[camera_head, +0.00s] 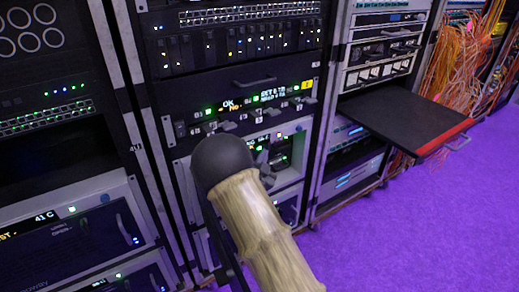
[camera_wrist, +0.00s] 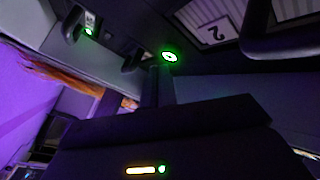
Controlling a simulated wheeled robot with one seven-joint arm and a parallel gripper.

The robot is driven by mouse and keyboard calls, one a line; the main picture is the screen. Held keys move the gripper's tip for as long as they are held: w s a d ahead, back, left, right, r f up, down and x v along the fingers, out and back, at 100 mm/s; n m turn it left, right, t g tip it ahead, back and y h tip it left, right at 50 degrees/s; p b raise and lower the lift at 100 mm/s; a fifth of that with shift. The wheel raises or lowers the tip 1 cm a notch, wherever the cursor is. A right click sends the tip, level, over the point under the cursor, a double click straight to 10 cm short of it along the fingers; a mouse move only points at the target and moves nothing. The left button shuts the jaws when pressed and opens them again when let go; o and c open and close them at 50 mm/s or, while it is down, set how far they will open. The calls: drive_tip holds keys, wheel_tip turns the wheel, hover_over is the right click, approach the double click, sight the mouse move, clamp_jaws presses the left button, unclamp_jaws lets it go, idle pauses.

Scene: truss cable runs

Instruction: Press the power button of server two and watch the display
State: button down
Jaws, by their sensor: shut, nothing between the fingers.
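In the wrist view, a panel plate marked 2 (camera_wrist: 213,34) is at the top, tilted in the picture. A round green-lit button (camera_wrist: 169,56) glows below and left of it. My gripper (camera_wrist: 158,72) is shut and empty, with its dark fingertips close to the button's lower left; I cannot tell if they touch. In the head view, a small display (camera_head: 240,103) on the middle rack shows green and amber text, partly unreadable. My arm hides part of the panel below it, and my gripper is largely hidden behind the arm.
In the head view, a black pull-out shelf (camera_head: 407,121) with a red edge juts out at right. Orange cables (camera_head: 458,65) hang behind it. Purple floor (camera_head: 430,225) is open at lower right. Dark handles (camera_wrist: 132,60) stand out near the button in the wrist view.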

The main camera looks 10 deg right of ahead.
drive_tip(key=shift+s, duration=0.2)
drive_tip(key=s, duration=0.1)
drive_tip(key=s+d, duration=0.1)
drive_tip(key=s, duration=0.1)
drive_tip(key=s+d+b, duration=0.1)
drive_tip(key=shift+s, duration=0.25)
idle(0.4)
idle(0.5)
